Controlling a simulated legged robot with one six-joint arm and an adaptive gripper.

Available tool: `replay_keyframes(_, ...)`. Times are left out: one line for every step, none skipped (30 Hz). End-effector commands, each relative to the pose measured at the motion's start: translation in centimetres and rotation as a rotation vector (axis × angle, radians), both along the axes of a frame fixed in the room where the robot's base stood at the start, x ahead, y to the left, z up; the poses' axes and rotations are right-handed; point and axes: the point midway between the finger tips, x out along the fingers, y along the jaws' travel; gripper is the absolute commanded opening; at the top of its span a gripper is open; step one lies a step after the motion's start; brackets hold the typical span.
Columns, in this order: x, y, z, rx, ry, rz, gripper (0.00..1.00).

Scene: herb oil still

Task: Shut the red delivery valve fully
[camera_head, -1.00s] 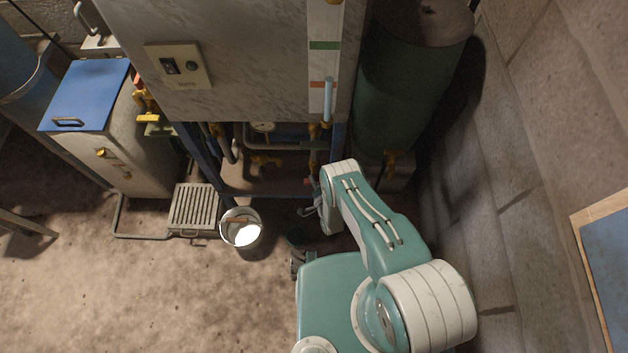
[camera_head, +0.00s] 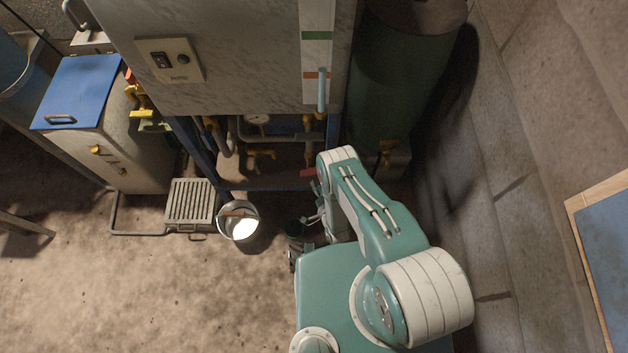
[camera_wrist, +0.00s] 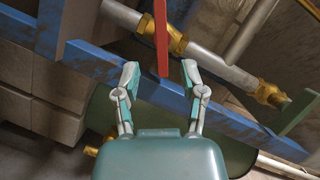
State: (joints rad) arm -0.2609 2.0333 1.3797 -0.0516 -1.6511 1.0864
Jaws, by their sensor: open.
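The red valve lever (camera_wrist: 161,38) hangs down in the wrist view from a brass valve body (camera_wrist: 176,42) on a grey pipe (camera_wrist: 215,66). The lever lies at a slant across the pipe's line in this view. My gripper (camera_wrist: 160,74) is open, one fingertip on each side of the lever's lower end. I see gaps on both sides and no clear contact; depth is hard to judge. In the head view a small part of the red lever (camera_head: 308,172) shows left of my arm, which hides much of the valve and gripper.
A blue frame bar (camera_wrist: 85,56) runs close behind the lever. Another brass fitting (camera_wrist: 268,92) sits along the pipe. In the head view, a metal bucket (camera_head: 238,221) and floor grate (camera_head: 190,203) stand left of my arm, and a green tank (camera_head: 395,75) stands behind it.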

Motion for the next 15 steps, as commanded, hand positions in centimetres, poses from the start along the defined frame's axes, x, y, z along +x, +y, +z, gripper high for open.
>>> replay_keyframes(-0.1,0.0,0.0,0.0,0.0,0.0,0.54)
replay_keyframes(-0.1,0.0,0.1,0.0,-0.001,0.0,0.54)
replay_keyframes(-0.1,0.0,0.1,0.0,-0.001,0.0,0.54)
replay_keyframes(-0.1,-0.1,0.1,0.0,-0.001,0.0,0.54)
replay_keyframes(-0.1,0.0,0.1,0.0,-0.001,0.0,0.54)
replay_keyframes(-0.1,0.0,0.1,0.0,-0.001,0.0,0.54)
replay_keyframes(-0.1,0.0,0.1,0.0,-0.001,0.0,0.54)
replay_keyframes(-0.1,0.0,0.1,0.0,-0.001,0.0,0.54)
replay_keyframes(-0.1,-0.1,0.1,0.0,0.0,0.001,0.54)
replay_keyframes(0.0,-0.1,0.1,0.001,0.003,0.004,0.54)
replay_keyframes(0.1,-0.3,0.1,0.001,0.008,0.009,0.54)
replay_keyframes(0.2,-0.5,0.2,0.003,0.019,0.022,0.54)
replay_keyframes(0.3,-0.7,0.3,0.003,0.03,0.035,0.54)
replay_keyframes(0.4,-1.0,0.3,0.003,0.044,0.052,0.54)
replay_keyframes(0.5,-1.3,0.5,0.003,0.063,0.079,0.54)
